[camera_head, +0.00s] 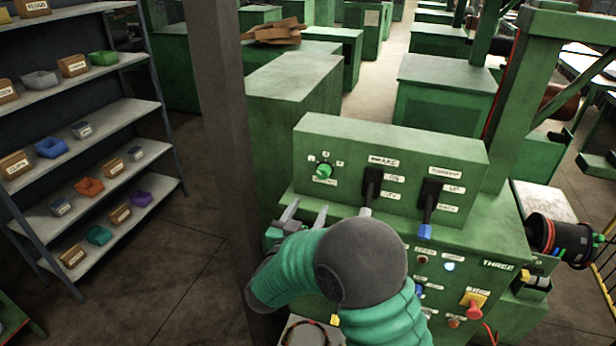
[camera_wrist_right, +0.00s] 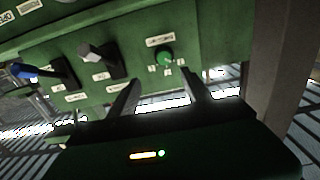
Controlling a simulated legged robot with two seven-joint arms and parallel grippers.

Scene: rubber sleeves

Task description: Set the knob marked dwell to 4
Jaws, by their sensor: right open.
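A small green knob (camera_head: 323,171) sits at the left of the upper green control panel (camera_head: 463,150). Small number tags surround it and a label sits just below it; I cannot read them surely, nor tell where the knob points. My right gripper (camera_head: 305,213) is open and empty, below and a little left of the knob in the head view, apart from it. In the right wrist view the knob (camera_wrist_right: 164,58) shows just beyond and between the two spread fingers (camera_wrist_right: 161,78). My left gripper is not in view.
Two black lever switches, one with a grey tip (camera_head: 372,182) and one with a blue tip (camera_head: 430,200), stand right of the knob. Lower are buttons and a yellow-and-red switch (camera_head: 473,299). A brown post (camera_head: 222,120) rises left of the machine; shelves with bins (camera_head: 75,80) stand further left.

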